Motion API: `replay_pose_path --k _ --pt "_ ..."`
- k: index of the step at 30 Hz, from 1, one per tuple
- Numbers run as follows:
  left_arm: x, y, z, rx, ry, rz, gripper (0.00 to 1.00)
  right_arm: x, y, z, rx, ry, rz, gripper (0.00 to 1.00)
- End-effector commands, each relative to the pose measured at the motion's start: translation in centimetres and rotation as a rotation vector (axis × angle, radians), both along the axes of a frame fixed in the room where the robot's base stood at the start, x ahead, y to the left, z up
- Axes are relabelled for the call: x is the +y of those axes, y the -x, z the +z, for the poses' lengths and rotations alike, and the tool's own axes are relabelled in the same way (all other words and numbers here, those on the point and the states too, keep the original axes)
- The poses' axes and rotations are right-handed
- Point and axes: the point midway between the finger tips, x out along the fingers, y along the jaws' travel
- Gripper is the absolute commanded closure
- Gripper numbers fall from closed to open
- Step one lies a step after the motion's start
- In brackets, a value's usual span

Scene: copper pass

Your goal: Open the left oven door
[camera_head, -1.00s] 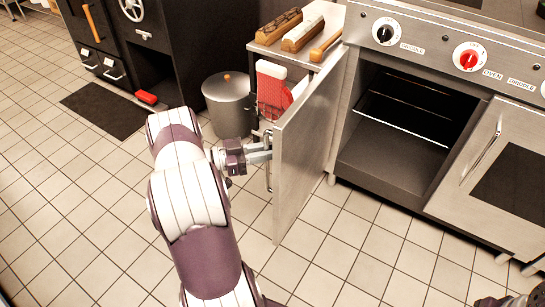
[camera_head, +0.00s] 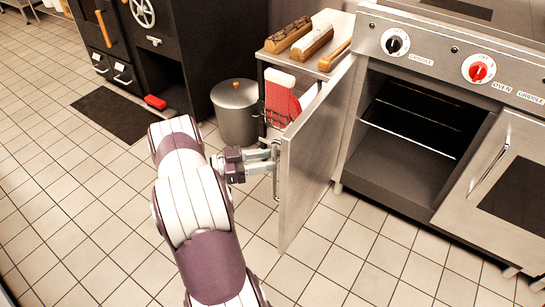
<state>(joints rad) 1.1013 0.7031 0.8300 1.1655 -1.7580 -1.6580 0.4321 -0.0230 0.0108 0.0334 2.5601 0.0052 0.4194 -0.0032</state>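The left oven door (camera_head: 312,160) is a steel panel swung wide open, standing out from the stove front. The dark left oven cavity (camera_head: 400,150) with a wire rack shows behind it. My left gripper (camera_head: 272,157) is at the outer face of the door, by its handle (camera_head: 276,180). The fingers reach the handle area, but the door edge and the small size hide whether they are closed around it. My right gripper is not in view. The right oven door (camera_head: 500,185) is shut.
A lidded steel pot (camera_head: 236,110) stands on the floor behind my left gripper. A black cabinet (camera_head: 215,45) and a dark mat (camera_head: 108,117) are at the left. Tiled floor in front is clear.

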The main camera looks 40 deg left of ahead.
Motion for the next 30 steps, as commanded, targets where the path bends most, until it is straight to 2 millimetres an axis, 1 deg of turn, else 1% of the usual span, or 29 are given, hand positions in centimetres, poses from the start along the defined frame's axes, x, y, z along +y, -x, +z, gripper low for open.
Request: replay_pose_path --k 1,6,9,12,16,30 --pt "1.0 1.0 0.4 0.0 0.001 0.005 0.62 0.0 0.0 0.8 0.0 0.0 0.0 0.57" --pt "3.9 4.7 0.3 -0.001 0.001 0.005 0.62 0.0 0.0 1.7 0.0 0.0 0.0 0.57" --pt "5.2 6.3 0.3 0.0 0.0 0.002 0.62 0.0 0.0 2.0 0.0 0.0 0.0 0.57" --pt "6.0 7.3 0.2 -0.001 0.0 0.0 0.62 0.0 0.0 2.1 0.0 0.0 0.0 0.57" --pt "6.4 7.9 0.1 -0.001 0.0 0.0 0.62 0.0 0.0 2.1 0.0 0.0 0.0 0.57" --pt "6.4 7.8 0.1 -0.002 0.0 -0.001 0.62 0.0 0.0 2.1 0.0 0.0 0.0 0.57"
